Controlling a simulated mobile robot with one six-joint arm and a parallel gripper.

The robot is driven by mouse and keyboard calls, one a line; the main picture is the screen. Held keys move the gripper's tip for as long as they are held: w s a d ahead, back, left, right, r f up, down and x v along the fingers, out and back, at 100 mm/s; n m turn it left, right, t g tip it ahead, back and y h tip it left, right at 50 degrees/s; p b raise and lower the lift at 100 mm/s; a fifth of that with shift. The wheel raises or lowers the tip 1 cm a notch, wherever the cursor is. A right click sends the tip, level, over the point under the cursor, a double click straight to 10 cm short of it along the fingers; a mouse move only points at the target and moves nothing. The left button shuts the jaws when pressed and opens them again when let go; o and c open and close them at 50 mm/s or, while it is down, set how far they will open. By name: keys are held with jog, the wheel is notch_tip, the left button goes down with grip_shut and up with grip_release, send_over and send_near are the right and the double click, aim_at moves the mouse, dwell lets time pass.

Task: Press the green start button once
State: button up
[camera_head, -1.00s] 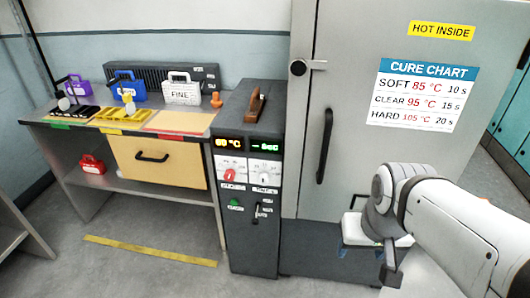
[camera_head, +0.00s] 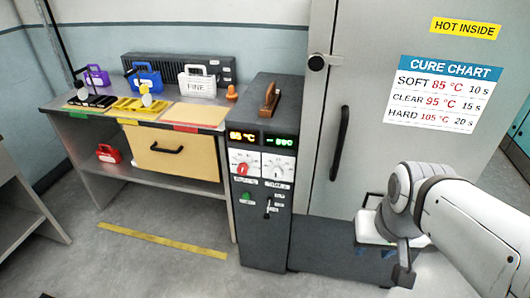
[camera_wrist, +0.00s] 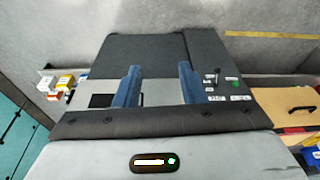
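The green start button (camera_head: 246,196) is on the front of the dark control cabinet (camera_head: 262,235), below the left dial. It also shows in the wrist view as a small green spot (camera_wrist: 235,83), right of the fingers. My gripper (camera_head: 374,252) is to the right of the cabinet, in front of the oven's lower part, well apart from the button. In the wrist view its two blue fingers (camera_wrist: 159,84) stand apart with nothing between them, so it is open and empty.
A black lever (camera_head: 267,209) sits right of the button, with two dials (camera_head: 262,167) and lit displays (camera_head: 259,138) above. The oven door (camera_head: 360,120) has a long handle (camera_head: 339,143). A workbench (camera_head: 110,172) stands left. The floor before the cabinet looks clear.

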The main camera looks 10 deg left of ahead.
grip_shut()
dwell(1.3)
